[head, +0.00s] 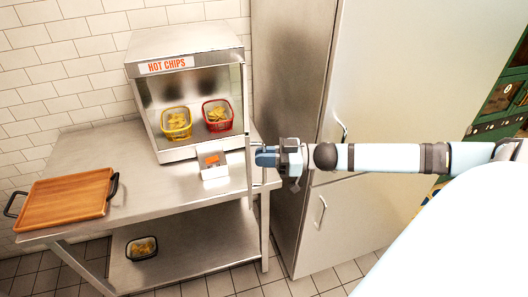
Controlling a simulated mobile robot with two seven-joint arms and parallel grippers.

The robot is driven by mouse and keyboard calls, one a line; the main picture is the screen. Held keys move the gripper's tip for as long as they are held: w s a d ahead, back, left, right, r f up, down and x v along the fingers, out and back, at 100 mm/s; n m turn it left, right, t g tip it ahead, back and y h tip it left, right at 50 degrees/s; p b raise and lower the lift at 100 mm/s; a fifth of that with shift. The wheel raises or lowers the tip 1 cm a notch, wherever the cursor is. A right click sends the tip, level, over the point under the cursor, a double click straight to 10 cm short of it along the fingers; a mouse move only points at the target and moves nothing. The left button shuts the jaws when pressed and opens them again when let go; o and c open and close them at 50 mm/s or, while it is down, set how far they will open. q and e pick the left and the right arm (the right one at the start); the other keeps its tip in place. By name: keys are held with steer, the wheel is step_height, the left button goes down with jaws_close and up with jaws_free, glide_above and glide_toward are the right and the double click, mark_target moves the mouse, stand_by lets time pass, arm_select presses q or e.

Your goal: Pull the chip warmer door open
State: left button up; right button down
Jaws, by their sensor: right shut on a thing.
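The chip warmer (187,62) is a steel cabinet with a "HOT CHIPS" sign, standing on the steel table. A yellow basket (176,123) and a red basket (218,115) of chips show inside it. Its door (249,150) appears as a thin upright strip at the right side, seen nearly edge-on and swung out towards me. My right gripper (264,157) comes in from the right and is shut at this strip, apparently on the door's handle. The fingers hide most of the handle. My left gripper is not in view.
A small stand with an orange label (212,162) is in front of the warmer. A wooden tray (68,198) with black handles lies on the table's left. A dark basket (142,247) sits on the lower shelf. A tall fridge (385,90) stands close on the right.

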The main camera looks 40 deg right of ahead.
steer(key=shift+s, duration=0.1)
steer(key=shift+d, duration=0.1)
stand_by(0.3)
steer(key=c, duration=1.2)
jaws_free()
step_height(320, 180, up, 11)
step_height(320, 180, up, 9)
steer(key=p, duration=0.3)
